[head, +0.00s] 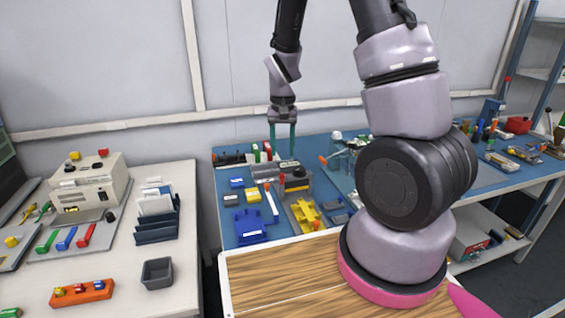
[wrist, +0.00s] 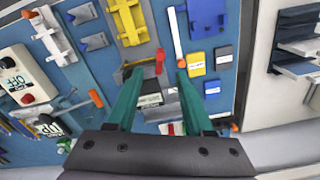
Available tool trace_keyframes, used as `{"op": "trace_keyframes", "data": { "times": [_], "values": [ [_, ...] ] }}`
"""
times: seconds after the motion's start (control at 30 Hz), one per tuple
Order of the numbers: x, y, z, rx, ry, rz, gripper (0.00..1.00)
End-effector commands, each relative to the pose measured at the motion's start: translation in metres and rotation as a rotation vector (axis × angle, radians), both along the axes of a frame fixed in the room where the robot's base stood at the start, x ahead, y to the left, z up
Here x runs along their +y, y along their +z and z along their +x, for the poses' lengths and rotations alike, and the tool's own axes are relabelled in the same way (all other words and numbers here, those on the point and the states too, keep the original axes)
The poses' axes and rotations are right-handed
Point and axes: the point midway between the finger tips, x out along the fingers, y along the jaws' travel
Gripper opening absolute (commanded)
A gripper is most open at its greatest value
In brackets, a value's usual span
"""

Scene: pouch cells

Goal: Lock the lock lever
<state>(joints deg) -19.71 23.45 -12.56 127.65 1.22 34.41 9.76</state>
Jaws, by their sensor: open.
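A small red lever (wrist: 159,62) stands up from a grey fixture in the wrist view, between my fingertips in the picture. I take it to be the lock lever; it also shows as a small red piece (head: 282,178) in the head view. The dark and grey fixture (head: 297,185) sits on the blue bench top. My gripper (head: 282,154) has long green fingers pointing down over the fixture. The fingers (wrist: 157,74) are apart with nothing held. I cannot tell whether they touch anything. The left finger partly covers the fixture in the wrist view.
A yellow bracket (head: 305,214), a blue bracket (head: 249,226) and a white rod (head: 271,202) with an orange-red end lie near the fixture. Small blue and yellow boxes (head: 237,183) stand to its left. Orange-ended handles (wrist: 96,98) stick out beside the left finger in the wrist view.

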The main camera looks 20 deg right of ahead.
Motion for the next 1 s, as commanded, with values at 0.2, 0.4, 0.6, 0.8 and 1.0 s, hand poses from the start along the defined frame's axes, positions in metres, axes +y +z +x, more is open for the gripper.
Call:
{"op": "trace_keyframes", "data": {
  "times": [0.2,0.4,0.6,0.8,1.0],
  "values": [
    [0.0,0.027,0.0,-0.001,0.0,0.001,0.52],
    [0.0,0.031,0.0,0.001,0.0,-0.001,0.52],
    [0.0,0.032,0.0,0.0,-0.001,0.001,0.52],
    [-0.003,0.072,-0.007,-0.061,-0.015,0.047,0.52],
    [-0.012,0.151,-0.034,-0.191,-0.031,0.129,0.52]
  ]
}}
